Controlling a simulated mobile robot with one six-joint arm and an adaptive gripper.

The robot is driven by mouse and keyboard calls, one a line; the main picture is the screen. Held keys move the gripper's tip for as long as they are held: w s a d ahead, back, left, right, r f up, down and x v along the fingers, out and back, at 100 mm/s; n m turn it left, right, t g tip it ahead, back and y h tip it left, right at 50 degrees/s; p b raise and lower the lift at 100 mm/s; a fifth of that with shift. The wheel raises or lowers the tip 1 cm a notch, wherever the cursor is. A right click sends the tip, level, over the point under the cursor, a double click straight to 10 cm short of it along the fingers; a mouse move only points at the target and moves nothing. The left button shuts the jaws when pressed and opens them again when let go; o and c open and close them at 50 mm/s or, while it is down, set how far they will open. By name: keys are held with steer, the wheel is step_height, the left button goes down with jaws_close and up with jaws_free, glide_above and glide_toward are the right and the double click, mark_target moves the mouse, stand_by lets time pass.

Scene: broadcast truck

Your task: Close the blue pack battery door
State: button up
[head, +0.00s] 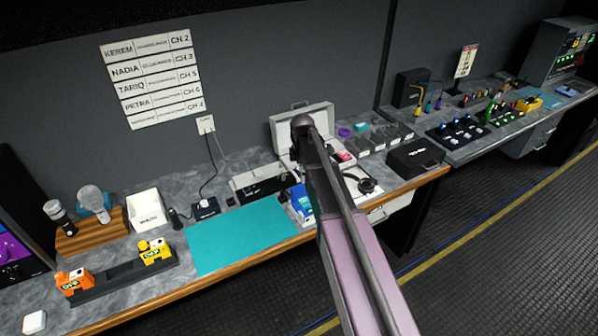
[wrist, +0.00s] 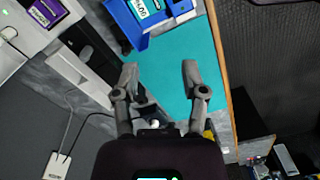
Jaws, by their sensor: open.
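The blue pack (head: 302,203) stands at the right end of the teal mat in the head view, partly hidden by my arm. In the wrist view the blue pack (wrist: 128,27) is at the top, cut off by the frame edge, with a white and teal label on it. Blue parts stick out on its right side, but I cannot tell how far its battery door is open. My gripper (wrist: 161,80) is open and empty, its fingers over the teal mat and apart from the pack. In the head view my arm hides the gripper.
The teal mat (head: 235,238) is bare to the left of the pack. An orange pack (head: 75,282) and a yellow pack (head: 154,251) sit on a dark rack. A white box (head: 147,211), headphones (head: 366,185) and a black case (head: 416,158) stand on the bench.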

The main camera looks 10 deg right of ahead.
mark_target(299, 184)
steer(key=w+r+n+p, duration=0.3)
steer(key=w+r+n, duration=0.1)
steer(key=w, duration=0.2)
steer(key=shift+w+r+n, duration=0.15)
steer(key=shift+n, duration=0.25)
step_height(299, 184, down, 14)
steer(key=b, duration=1.3)
steer(key=shift+r+b, duration=0.1)
steer(key=shift+b, duration=0.2)
steer(key=shift+s, duration=0.2)
jaws_close()
